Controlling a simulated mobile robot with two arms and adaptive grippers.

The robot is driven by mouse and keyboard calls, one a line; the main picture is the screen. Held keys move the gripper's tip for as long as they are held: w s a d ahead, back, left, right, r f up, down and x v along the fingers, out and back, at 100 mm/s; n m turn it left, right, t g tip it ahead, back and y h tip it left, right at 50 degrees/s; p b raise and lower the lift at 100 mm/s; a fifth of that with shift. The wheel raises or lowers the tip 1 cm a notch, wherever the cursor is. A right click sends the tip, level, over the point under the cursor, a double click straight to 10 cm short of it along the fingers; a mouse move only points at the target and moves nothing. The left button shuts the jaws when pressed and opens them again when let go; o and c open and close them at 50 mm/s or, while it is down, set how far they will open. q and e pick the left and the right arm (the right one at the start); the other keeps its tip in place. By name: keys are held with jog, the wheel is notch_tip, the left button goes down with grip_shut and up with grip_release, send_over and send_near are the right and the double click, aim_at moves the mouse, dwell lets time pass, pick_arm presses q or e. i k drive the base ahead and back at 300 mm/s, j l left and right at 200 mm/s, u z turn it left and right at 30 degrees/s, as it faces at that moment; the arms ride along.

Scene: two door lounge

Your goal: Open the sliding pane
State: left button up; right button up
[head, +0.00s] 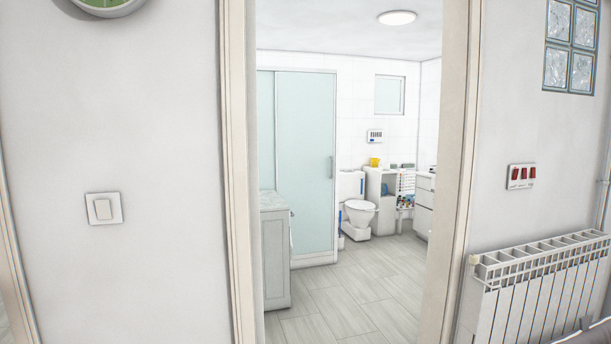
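The sliding pane (304,160) is a tall, pale blue-green sheet with a white frame, in the bathroom beyond the doorway. A short vertical handle (331,167) sits near its right edge. A second pale panel (266,130) shows at its left, partly behind the door frame. The pane stands against the white wall at its right. A grey cabinet hides its lower left. Neither of my grippers is in view.
The open doorway (447,180) lies ahead, with clear plank floor (345,292) beyond. A grey cabinet (275,255) stands just inside at left. A toilet (358,212) and a shelf unit (383,190) stand at the back. A radiator (540,290) is right of the doorway.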

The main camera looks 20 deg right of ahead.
aim_at(304, 102)
jog(key=i+l+z, duration=0.3)
jog(key=i+z, duration=0.3)
jog(key=i+l+z, duration=0.4)
jog(key=i, duration=0.35)
jog(key=i+z, duration=0.4)
jog(key=i, duration=0.35)
jog(key=i+j+u, duration=0.15)
jog(key=i+u, duration=0.25)
jog(key=i, duration=0.65)
jog(key=i+l+u, duration=0.2)
jog(key=i+u, duration=0.2)
jog(key=i, duration=0.6)
jog(key=i+l+z, duration=0.15)
jog(key=i+z, duration=0.15)
jog(key=i, duration=0.35)
jog(key=i+z, duration=0.3)
jog(key=i, duration=0.4)
jog(key=i+j+z, duration=0.3)
jog(key=i, duration=0.35)
